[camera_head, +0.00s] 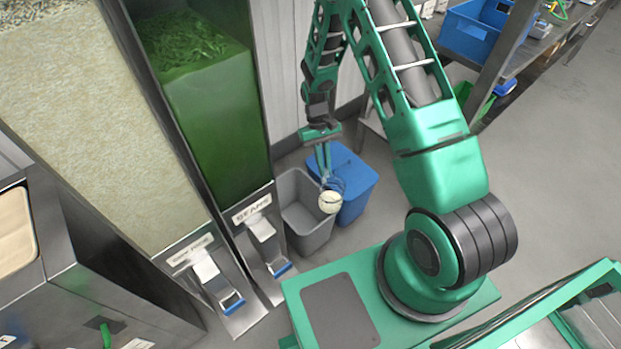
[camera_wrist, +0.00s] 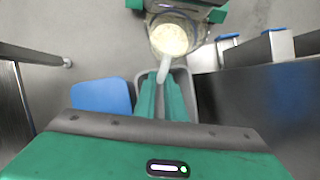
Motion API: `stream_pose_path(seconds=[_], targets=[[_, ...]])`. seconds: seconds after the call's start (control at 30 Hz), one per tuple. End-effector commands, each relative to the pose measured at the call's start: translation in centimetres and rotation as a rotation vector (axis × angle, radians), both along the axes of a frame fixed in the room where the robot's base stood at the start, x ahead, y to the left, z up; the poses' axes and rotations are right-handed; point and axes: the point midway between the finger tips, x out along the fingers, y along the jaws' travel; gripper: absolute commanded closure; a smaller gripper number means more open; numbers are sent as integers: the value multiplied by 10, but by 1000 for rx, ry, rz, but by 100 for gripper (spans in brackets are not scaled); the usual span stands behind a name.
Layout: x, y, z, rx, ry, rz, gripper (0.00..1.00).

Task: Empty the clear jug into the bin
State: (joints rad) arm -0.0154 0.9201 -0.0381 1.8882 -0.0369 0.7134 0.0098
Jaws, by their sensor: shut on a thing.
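My gripper (camera_head: 325,170) is shut on the clear jug (camera_head: 330,201) and holds it in the air above the bins. In the wrist view the jug (camera_wrist: 171,36) shows beyond the fingertips, with pale, rice-like contents inside. Its handle lies towards my gripper's fingers (camera_wrist: 165,97). A grey open bin (camera_head: 303,212) stands on the floor under and to the left of the jug in the head view. It also shows partly behind the fingers in the wrist view (camera_wrist: 189,86). I cannot tell how far the jug is tilted.
A blue bin (camera_head: 354,181) stands right beside the grey one. Tall dispensers of rice (camera_head: 90,120) and green beans (camera_head: 208,110) stand to the left. A metal table (camera_head: 520,55) with a blue crate (camera_head: 476,30) is at the upper right. Floor to the right is clear.

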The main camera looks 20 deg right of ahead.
Motion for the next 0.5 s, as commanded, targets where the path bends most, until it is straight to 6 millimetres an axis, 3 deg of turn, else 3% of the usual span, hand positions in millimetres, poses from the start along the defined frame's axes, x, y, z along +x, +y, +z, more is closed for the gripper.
stream_pose_path(seconds=[0.13, 0.23, 0.5], targets=[[4, 3, -5, 0, 1, -13, 100], [15, 3, -20, -1, 1, -68, 100], [71, 4, -99, -1, 0, -388, 100]])
